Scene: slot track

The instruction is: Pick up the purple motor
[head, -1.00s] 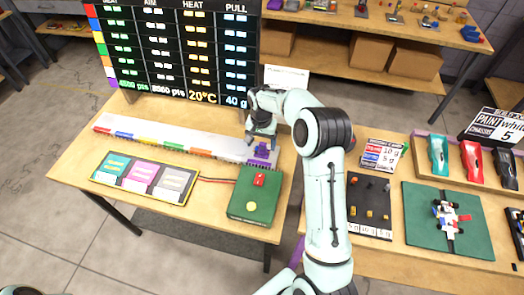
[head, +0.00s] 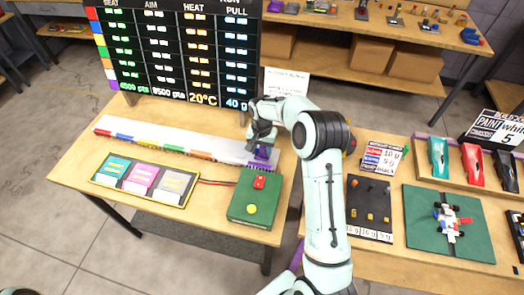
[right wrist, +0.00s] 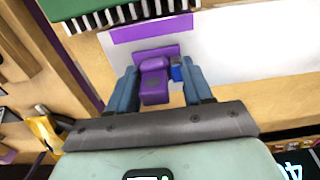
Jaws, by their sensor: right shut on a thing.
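The purple motor (right wrist: 155,82) is a small purple block with a blue piece at its side, seen between my fingers in the right wrist view. In the head view the motor (head: 263,152) is at the right end of the white track strip (head: 170,138), partly hidden by my gripper. My right gripper (head: 262,143) is shut on the motor from above. Its blue fingers (right wrist: 160,88) stand on both sides of it in the right wrist view. Whether the motor is clear of the surface cannot be told. My left gripper is not in view.
A green box (head: 254,205) with a red block and a yellow button stands in front of the motor. A tray of three cards (head: 144,178) lies to the left. The scoreboard (head: 180,50) stands behind. A second table with model cars is at the right.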

